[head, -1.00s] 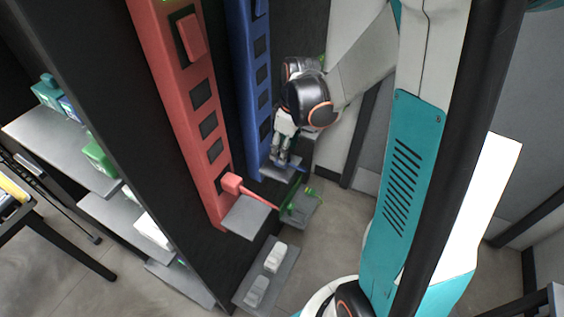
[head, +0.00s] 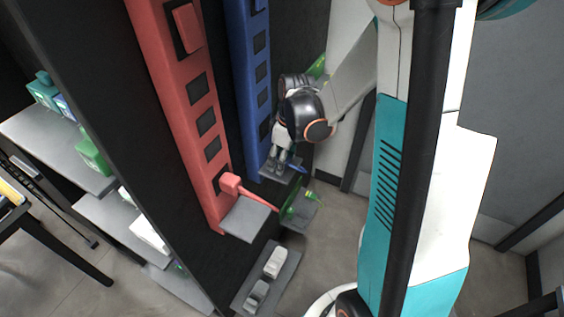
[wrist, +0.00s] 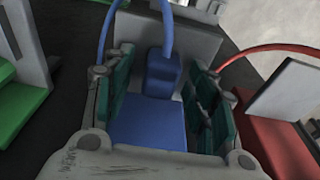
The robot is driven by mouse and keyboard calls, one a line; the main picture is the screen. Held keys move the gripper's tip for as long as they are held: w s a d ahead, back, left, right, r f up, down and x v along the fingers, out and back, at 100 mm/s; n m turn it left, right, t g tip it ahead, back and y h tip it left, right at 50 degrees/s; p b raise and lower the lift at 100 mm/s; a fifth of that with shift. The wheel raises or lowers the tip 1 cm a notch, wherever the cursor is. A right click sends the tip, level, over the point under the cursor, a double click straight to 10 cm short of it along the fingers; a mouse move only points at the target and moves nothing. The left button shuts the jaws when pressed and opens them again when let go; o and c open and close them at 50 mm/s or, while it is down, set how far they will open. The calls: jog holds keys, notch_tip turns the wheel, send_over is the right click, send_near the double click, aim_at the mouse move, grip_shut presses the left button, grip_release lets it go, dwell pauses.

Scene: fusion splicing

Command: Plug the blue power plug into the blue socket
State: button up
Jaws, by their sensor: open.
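The blue power strip (head: 254,90) hangs upright on the dark panel, with several dark sockets down its face; I cannot tell which is the blue socket meant. The blue plug (wrist: 163,75) sits by a small grey shelf at the strip's lower end, its blue cable rising from it. My gripper (head: 284,163) is low at that shelf. In the wrist view my gripper (wrist: 160,95) is open, with green finger pads on either side of the plug and a visible gap to each. In the head view the plug is mostly hidden by my gripper.
A red strip (head: 180,100) stands left of the blue one, with a red plug (head: 229,184) and cable on a grey shelf (head: 245,222). A green plug (head: 291,207) sits on another shelf close below my gripper. White plugs (head: 275,262) lie on a lower shelf.

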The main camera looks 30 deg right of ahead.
jog(key=c, duration=1.1)
jog(key=shift+r, duration=0.15)
notch_tip(320, 180, up, 20)
jog(key=p, duration=0.7)
jog(key=shift+f, duration=0.2)
jog(key=shift+s+d+f+p, duration=0.25)
jog(key=shift+s+d+f, duration=0.25)
jog(key=shift+f, duration=1)
jog(key=shift+s+d+f+p, duration=0.25)
jog(key=shift+s+f, duration=0.4)
jog(key=shift+f, duration=0.9)
jog(key=shift+s+d+f+p, duration=0.25)
jog(key=shift+s+d+f, duration=0.25)
jog(key=shift+f, duration=1)
jog(key=shift+a, duration=0.1)
